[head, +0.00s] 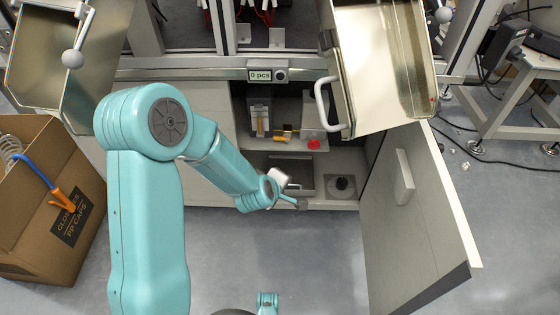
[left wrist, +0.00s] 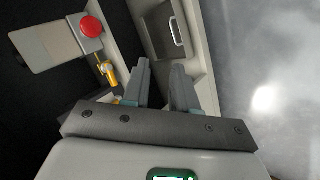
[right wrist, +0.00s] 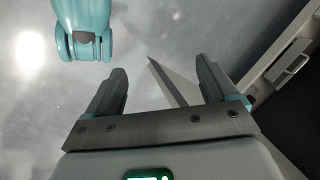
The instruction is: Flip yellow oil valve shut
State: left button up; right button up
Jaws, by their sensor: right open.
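The yellow oil valve (head: 281,134) sits on the shelf inside the open lower cabinet, beside a red knob (head: 314,143). In the left wrist view the yellow valve (left wrist: 108,72) shows just beyond and left of my left gripper (left wrist: 162,75). That gripper's fingers are parted, with nothing seen between them. In the head view my left gripper (head: 294,202) is at the cabinet's front, lower than the valve in the picture. My right gripper (right wrist: 162,82) is open and empty over the floor. I cannot make it out in the head view.
The open cabinet door (head: 408,210) stands out at the right. A raised metal bin with a white handle (head: 324,104) overhangs the cabinet. A black round part (head: 342,184) lies on the cabinet floor. A cardboard box (head: 62,200) stands at the left.

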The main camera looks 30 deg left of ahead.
aim_at(280, 139)
pick_arm(q)
jog(key=w+a+r+n+t+y, duration=0.25)
jog(key=a+r+n, duration=0.25)
jog(key=a+r, duration=0.25)
jog(key=shift+g, duration=0.25)
jog(key=b+x, duration=0.1)
jog(key=x, duration=0.4)
jog(key=b+x, duration=0.2)
jog(key=x, duration=0.3)
jog(key=d+b+x, duration=0.1)
jog(key=x, duration=0.4)
jog(key=shift+w+b, duration=0.3)
jog(key=shift+b, duration=0.05)
jog(key=shift+w+a+f, duration=0.25)
jog(key=shift+w, duration=0.2)
pick_arm(e)
jog(key=w+f+t, duration=0.1)
jog(key=w+f, duration=0.2)
jog(key=f, duration=0.2)
jog(key=shift+w+d+f, duration=0.25)
jog(key=shift+w+d, duration=0.05)
pick_arm(q)
grip_shut()
pick_arm(e)
jog(key=shift+r, duration=0.1)
